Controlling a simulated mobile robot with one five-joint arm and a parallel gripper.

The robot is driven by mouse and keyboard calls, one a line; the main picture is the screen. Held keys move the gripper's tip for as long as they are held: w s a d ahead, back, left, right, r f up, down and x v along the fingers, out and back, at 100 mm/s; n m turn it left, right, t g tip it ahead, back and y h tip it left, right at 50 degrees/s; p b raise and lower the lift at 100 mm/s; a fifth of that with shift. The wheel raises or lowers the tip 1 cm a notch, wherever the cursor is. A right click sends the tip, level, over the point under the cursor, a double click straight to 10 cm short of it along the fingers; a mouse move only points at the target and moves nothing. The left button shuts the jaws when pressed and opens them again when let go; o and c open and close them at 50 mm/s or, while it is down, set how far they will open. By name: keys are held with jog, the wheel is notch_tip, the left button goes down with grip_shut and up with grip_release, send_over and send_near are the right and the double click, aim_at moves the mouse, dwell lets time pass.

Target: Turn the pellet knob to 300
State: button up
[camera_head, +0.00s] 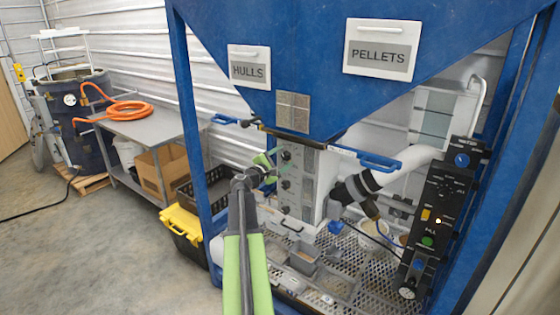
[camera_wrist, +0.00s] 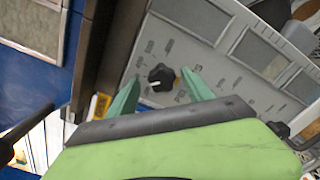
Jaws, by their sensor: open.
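A grey control panel (camera_head: 298,190) hangs under the blue hopper and carries a column of black knobs. The upper knob (camera_head: 286,155) and a lower knob (camera_head: 285,184) show in the head view. My gripper (camera_head: 270,165) is just left of the panel face there. In the wrist view my gripper (camera_wrist: 160,76) is open, its two teal fingers on either side of a black knob (camera_wrist: 161,78) with a small light mark near its lower edge. Contact with the knob cannot be told. Another black knob (camera_wrist: 278,129) is at the lower right. The dial lettering is too small to read.
The hopper carries a HULLS sign (camera_head: 249,68) and a PELLETS sign (camera_head: 380,48). A blue post (camera_head: 190,120) stands left of my arm. A perforated tray (camera_head: 345,262) lies below the panel. A black control box (camera_head: 440,205) stands at the right.

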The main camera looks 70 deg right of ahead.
jog(key=v, duration=1.7)
jog(key=shift+a, duration=0.25)
